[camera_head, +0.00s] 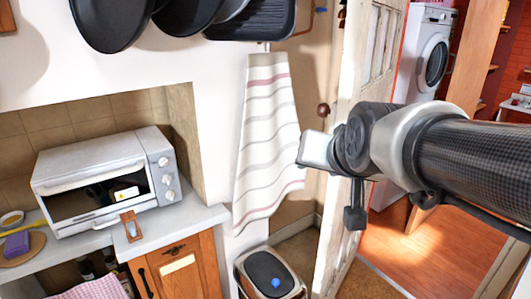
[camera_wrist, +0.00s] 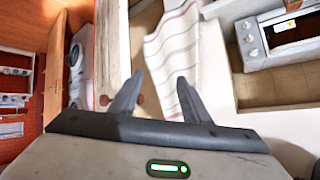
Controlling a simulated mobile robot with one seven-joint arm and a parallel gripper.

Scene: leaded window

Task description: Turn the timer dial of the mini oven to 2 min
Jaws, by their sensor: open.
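The white mini oven (camera_head: 95,180) stands on the counter at the left of the head view, its door shut. Its grey control panel on the right side has three white knobs stacked: top (camera_head: 163,161), middle (camera_head: 167,180) and bottom (camera_head: 170,195). I cannot tell which is the timer dial or read the markings. The oven also shows at the upper right of the wrist view (camera_wrist: 288,45), partly cut off. My gripper (camera_wrist: 158,88) is open and empty in the wrist view, well away from the oven. In the head view its fingers cannot be made out clearly.
A striped towel (camera_head: 268,130) hangs between the oven niche and my arm. Black pans (camera_head: 105,22) hang above. A bin (camera_head: 270,278) stands below the towel, and an open white door (camera_head: 352,140) is behind my arm. A small wooden-framed item (camera_head: 131,226) sits at the counter's front edge.

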